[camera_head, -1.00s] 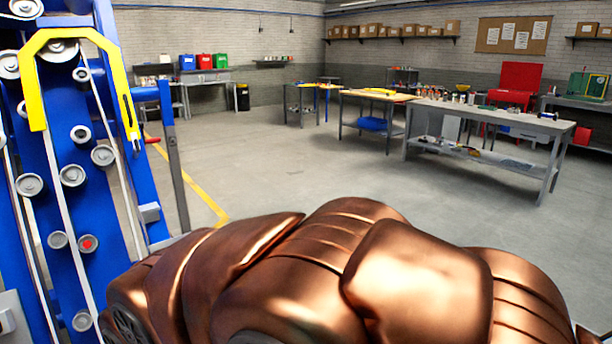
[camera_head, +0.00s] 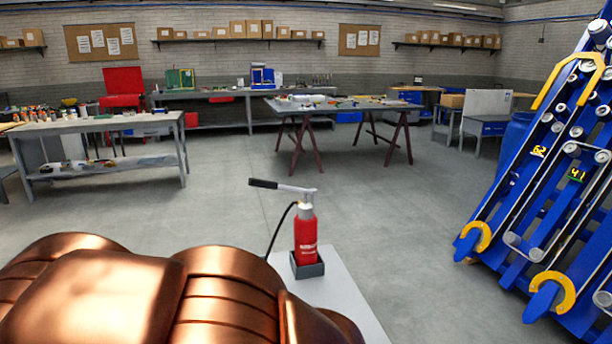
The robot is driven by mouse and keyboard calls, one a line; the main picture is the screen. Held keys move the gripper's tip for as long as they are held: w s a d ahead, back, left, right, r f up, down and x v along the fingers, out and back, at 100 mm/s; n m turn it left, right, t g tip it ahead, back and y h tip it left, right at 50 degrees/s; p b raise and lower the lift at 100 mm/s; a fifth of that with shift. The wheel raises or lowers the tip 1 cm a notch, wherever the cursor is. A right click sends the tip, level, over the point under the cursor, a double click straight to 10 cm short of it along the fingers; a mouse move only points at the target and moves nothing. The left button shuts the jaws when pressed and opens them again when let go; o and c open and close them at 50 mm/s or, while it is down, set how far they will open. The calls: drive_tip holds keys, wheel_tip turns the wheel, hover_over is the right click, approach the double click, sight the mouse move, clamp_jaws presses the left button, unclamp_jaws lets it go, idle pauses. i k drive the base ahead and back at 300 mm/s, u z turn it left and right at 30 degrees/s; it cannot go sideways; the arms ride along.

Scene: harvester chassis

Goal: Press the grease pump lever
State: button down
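A red grease pump (camera_head: 306,236) stands upright in a dark square holder on a grey surface, near the middle of the head view. Its lever (camera_head: 284,187) sits on top and points left, close to level, with a black grip at its end. A black hose curves down from the pump's left side. My gripper is not in view, so its distance from the lever cannot be told.
The pump's grey stand (camera_head: 345,285) reaches toward the bottom edge. The blue harvester chassis (camera_head: 560,190) with rollers and yellow guards is at the right. Workbenches, including a grey one (camera_head: 100,124), stand farther back. Open grey floor (camera_head: 210,205) lies between.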

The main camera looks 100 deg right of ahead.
sight(251, 182)
drive_tip(key=z, duration=1.8)
drive_tip(key=k, duration=0.5)
drive_tip(key=i, duration=0.5)
